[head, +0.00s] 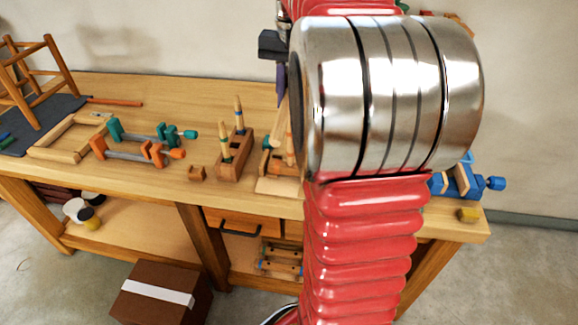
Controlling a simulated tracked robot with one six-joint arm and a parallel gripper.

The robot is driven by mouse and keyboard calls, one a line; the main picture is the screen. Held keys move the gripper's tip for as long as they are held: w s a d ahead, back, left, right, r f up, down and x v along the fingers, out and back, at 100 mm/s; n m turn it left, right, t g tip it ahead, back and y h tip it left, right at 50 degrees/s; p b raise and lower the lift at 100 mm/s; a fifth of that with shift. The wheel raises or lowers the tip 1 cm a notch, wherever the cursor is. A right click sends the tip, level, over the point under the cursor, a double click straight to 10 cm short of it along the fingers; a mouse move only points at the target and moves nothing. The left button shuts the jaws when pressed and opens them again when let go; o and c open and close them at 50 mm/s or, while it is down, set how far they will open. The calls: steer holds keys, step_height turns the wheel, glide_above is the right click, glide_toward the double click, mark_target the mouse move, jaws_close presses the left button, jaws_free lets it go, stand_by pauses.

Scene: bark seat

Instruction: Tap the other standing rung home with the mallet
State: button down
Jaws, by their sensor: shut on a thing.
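My gripper (272,46) shows only in part as a dark block at the left edge of my arm, above the back of the bench. It is shut, with a narrow purple piece (281,82) below it that looks like part of the mallet; my arm hides the rest, and the mallet's head cannot be made out. Two rungs with coloured bands stand upright in a wooden block, the nearer rung (226,150) and the farther, taller rung (240,118). The wooden block (233,170) is left of my arm. The gripper is apart from these rungs.
On the bench (190,92) are a teal clamp (150,133), an orange clamp (128,151), a wooden frame (68,140) and a stool frame (35,75). A blue clamp (463,181) stands right. More wooden parts are half hidden behind my arm. A box (160,296) is on the floor.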

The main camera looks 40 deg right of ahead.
stand_by(0.3)
steer(key=shift+f, duration=0.15)
stand_by(1.0)
steer(key=shift+f, duration=0.2)
stand_by(1.1)
steer(key=shift+f, duration=0.1)
steer(key=shift+a+f, duration=0.1)
stand_by(1.0)
